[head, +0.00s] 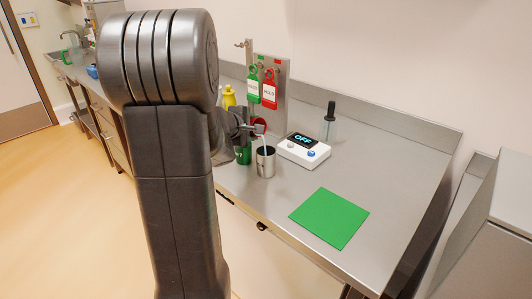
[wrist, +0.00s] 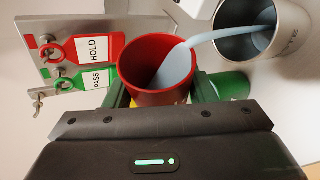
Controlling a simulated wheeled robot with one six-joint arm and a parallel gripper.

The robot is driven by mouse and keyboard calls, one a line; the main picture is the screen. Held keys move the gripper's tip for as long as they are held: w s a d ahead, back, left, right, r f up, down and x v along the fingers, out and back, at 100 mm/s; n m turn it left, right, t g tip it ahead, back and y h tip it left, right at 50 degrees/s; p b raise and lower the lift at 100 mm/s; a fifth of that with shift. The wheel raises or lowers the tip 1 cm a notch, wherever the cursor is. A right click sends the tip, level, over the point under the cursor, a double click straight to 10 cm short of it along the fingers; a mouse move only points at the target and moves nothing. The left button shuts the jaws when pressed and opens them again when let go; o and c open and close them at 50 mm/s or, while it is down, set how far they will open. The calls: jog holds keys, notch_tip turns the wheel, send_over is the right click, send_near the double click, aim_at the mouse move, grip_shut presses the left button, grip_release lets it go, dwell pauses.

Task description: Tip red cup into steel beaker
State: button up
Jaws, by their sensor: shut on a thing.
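The red cup (wrist: 137,62) is tilted over the steel beaker (wrist: 290,47), and a pale blue stream (wrist: 205,38) runs from its rim into the beaker. Pale blue material shows inside both. My gripper (wrist: 160,92) is shut on the red cup. In the head view the red cup (head: 259,124) shows only partly, behind my gripper (head: 252,130), above the beaker (head: 266,165). The beaker stands upright on the steel counter, with the thin stream entering its mouth.
A green cup (head: 243,154) stands just left of the beaker. A white device reading OFF (head: 303,150), a dropper bottle (head: 329,125) and a yellow bottle (head: 229,98) stand nearby. HOLD and PASS tags (head: 268,88) hang behind. A green mat (head: 329,217) lies right; counter around it is clear.

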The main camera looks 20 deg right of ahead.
jog(key=shift+s+d+r+m+t+b, duration=0.2)
jog(key=shift+s+r+m+t+b, duration=0.3)
jog(key=shift+b, duration=2.75)
jog(key=shift+s+f+m+t+b, duration=0.2)
jog(key=shift+f+m+t+b, duration=0.5)
jog(key=shift+b, duration=2.5)
jog(key=r+p, duration=0.1)
jog(key=p, duration=0.2)
jog(key=shift+r, duration=0.35)
jog(key=p, duration=0.2)
jog(key=n+g+p, duration=0.1)
jog(key=p, duration=0.2)
jog(key=shift+w+r, duration=0.2)
jog(key=shift+r, duration=0.15)
jog(key=p, duration=0.3)
jog(key=shift+w+a+f+n+g, duration=0.15)
jog(key=shift+w+f+n+g, duration=0.15)
jog(key=shift+w+f+n, duration=0.1)
jog(key=shift+f, duration=0.35)
jog(key=shift+s, duration=0.1)
jog(key=shift+w+r+p, duration=0.1)
jog(key=shift+w+p, duration=0.1)
jog(key=shift+p, duration=0.85)
